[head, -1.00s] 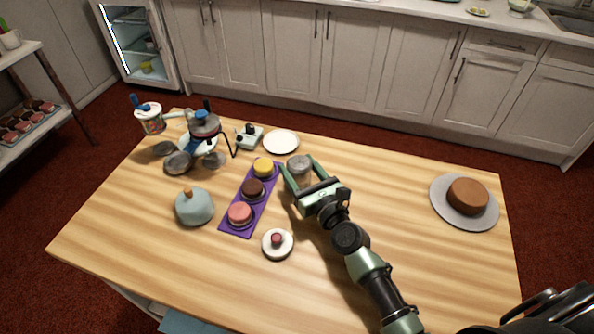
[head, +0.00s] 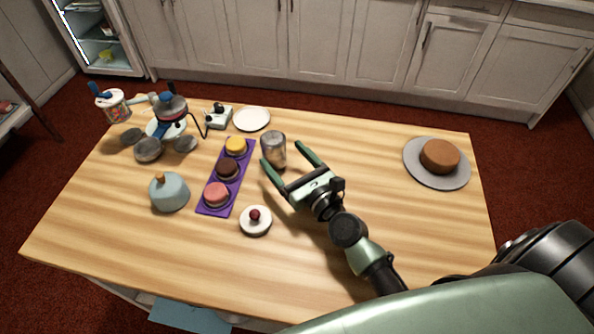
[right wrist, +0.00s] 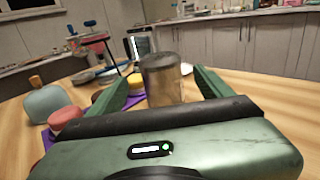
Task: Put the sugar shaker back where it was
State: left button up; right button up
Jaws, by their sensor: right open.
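The sugar shaker (head: 273,148), a clear grey cylinder, stands upright on the wooden table, right of the upper end of the purple tray (head: 207,209). My right gripper (head: 282,154) is open, its green fingers pointing at the shaker from the near right. In the right wrist view the shaker (right wrist: 164,75) stands ahead, between the spread fingertips of the gripper (right wrist: 162,82). Its lower end is partly hidden there by the gripper body. I cannot tell whether a finger touches it. My left gripper is not in view.
The purple tray holds yellow, brown and pink cakes. A small white dish (head: 256,228) with a cherry-topped item, a blue dome (head: 169,194), a white plate (head: 252,119) and a grey stand (head: 410,171) with a brown cake (head: 440,156) surround the gripper. The table's right middle is clear.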

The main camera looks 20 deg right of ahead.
jog(key=s, duration=0.3)
jog(key=s+d+b, duration=0.1)
jog(key=s, duration=0.1)
jog(key=shift+s, duration=0.4)
